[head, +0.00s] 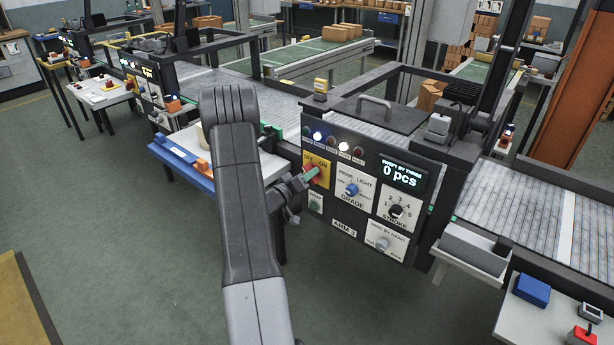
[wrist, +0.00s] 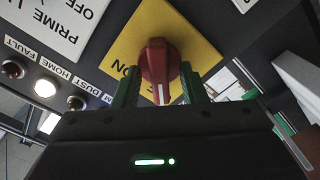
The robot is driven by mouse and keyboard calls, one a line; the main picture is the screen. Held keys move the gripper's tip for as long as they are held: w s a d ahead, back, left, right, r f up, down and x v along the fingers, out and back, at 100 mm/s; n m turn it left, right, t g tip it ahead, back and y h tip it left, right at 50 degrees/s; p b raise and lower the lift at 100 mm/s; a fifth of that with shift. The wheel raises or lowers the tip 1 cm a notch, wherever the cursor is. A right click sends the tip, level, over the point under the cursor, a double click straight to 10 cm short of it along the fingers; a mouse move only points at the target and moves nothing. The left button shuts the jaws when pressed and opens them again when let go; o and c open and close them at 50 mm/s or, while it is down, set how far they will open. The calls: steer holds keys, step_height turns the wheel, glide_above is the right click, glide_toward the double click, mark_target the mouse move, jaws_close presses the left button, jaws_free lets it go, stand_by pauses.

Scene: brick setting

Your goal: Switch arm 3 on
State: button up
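The red rotary switch (wrist: 158,66) sits on a yellow plate (wrist: 190,28) in the wrist view, its white mark pointing down in that picture, toward my gripper. Part of the word ON shows upside down to its left; OFF is not visible there. The yellow OFF/ON plate (head: 318,163) also shows in the head view, on the panel (head: 345,229) labelled ARM 3. My gripper (wrist: 160,90) has its two green fingers apart, one on each side of the red knob. I see a small gap beside the knob's grip, so it does not look clamped.
The panel also carries a GRADE knob (head: 351,190), a STROKE knob (head: 396,210) and a display (head: 403,172) reading 0 pcs. A blue-edged table (head: 180,164) stands left of the panel.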

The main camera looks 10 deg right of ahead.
jaws_close()
steer(key=shift+f+b, duration=0.1)
steer(key=shift+b, duration=0.4)
steer(key=shift+s+m+b, duration=0.1)
steer(key=shift+m+b, duration=8.9)
steer(key=shift+b, duration=0.85)
